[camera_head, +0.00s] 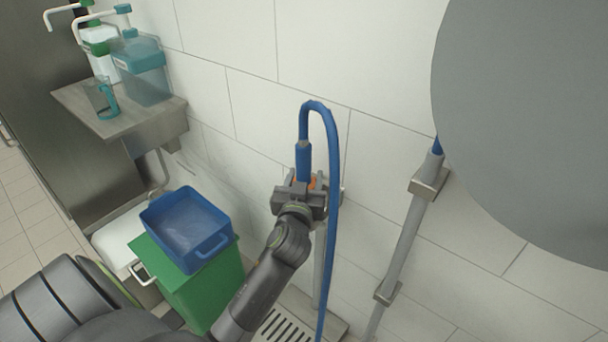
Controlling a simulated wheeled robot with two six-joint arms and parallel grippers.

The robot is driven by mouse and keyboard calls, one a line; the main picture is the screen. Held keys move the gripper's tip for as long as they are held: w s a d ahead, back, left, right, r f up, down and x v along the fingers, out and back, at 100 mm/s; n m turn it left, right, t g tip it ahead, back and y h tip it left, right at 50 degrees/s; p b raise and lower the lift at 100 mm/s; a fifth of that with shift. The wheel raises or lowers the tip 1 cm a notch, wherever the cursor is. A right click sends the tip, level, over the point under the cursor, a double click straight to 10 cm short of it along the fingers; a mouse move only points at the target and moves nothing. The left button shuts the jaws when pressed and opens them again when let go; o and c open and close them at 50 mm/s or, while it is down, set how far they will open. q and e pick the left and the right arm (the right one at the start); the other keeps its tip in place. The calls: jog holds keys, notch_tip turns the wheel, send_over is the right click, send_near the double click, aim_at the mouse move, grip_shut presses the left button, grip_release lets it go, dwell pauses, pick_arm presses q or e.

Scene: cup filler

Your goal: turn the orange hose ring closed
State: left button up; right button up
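The orange hose ring (312,184) shows as a small patch on the wall fitting, just below the thick blue end of the hose (303,160). My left gripper (301,190) is right at the ring and covers most of it. The fingers are largely hidden behind the gripper body, so I cannot tell whether they grip the ring or only stand around it. The ring's turn position is hidden. My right gripper is not in view.
The blue hose (334,200) loops up and hangs down right of my gripper. A blue crate (215,247) sits on a green bin (225,285) at left. Grey pipes (409,235) run along the wall. A large grey round surface (530,120) blocks the upper right.

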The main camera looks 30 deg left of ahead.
pick_arm(q)
jog(key=shift+r+m+t+h+p, duration=0.15)
jog(key=shift+m+t+h+p, duration=0.15)
jog(key=shift+m+h+p, duration=0.45)
jog(key=shift+d+m+h+p, duration=0.1)
jog(key=shift+m+h+p, duration=0.3)
jog(key=shift+h, duration=0.45)
jog(key=shift+m+t+h, duration=0.4)
jog(key=shift+m+h, duration=0.05)
jog(key=shift+h, duration=0.35)
jog(key=shift+w+d+m+h, duration=0.1)
jog(key=shift+d+m+h, duration=0.1)
jog(key=shift+m+h, duration=0.45)
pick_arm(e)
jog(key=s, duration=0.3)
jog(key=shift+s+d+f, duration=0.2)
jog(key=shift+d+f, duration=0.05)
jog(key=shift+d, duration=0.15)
pick_arm(q)
jog(key=shift+h, duration=0.55)
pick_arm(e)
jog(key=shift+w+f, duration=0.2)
pick_arm(q)
jog(key=shift+d+m+h+b, duration=0.1)
jog(key=shift+m+h+b, duration=0.25)
jog(key=shift+h, duration=0.05)
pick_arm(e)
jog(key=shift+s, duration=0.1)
pick_arm(q)
jog(key=o, duration=1)
